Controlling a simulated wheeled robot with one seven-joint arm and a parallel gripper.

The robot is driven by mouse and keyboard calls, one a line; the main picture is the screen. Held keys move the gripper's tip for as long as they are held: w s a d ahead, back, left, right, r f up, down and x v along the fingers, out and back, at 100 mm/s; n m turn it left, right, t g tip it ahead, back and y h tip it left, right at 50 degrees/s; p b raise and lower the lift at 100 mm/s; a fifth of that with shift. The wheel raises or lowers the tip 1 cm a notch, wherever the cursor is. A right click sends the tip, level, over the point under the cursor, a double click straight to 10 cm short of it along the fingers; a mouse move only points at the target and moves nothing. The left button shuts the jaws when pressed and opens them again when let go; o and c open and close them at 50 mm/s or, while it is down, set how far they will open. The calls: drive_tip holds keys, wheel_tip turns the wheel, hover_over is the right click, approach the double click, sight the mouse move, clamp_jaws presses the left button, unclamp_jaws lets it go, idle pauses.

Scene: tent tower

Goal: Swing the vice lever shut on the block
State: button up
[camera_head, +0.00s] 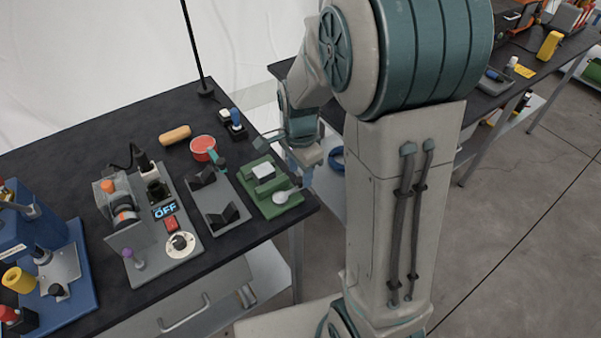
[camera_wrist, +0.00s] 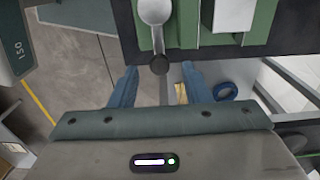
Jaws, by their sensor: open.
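The green vice (camera_head: 264,181) sits at the right edge of the dark table, with a pale block (camera_head: 263,171) in it. The vice (camera_wrist: 262,25) and block (camera_wrist: 227,15) are also at the top of the wrist view. The grey lever (camera_head: 281,197) has a round plate at the vice's front, and its handle points toward the table edge. In the wrist view the lever (camera_wrist: 156,14) ends in a dark knob (camera_wrist: 160,64). My gripper (camera_wrist: 160,72) is open, its blue fingertips on either side of the knob and apart from it. In the head view my gripper (camera_head: 302,175) is just right of the vice.
A grey plate with black V-shaped blocks (camera_head: 217,200) lies left of the vice. A red round container (camera_head: 203,148) and a small blue-topped item (camera_head: 236,122) stand behind. A panel reading OFF (camera_head: 165,210) is farther left. A blue ring (camera_wrist: 225,91) lies below the table.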

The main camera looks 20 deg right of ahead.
drive_tip(key=shift+f, duration=0.8)
clamp_jaws()
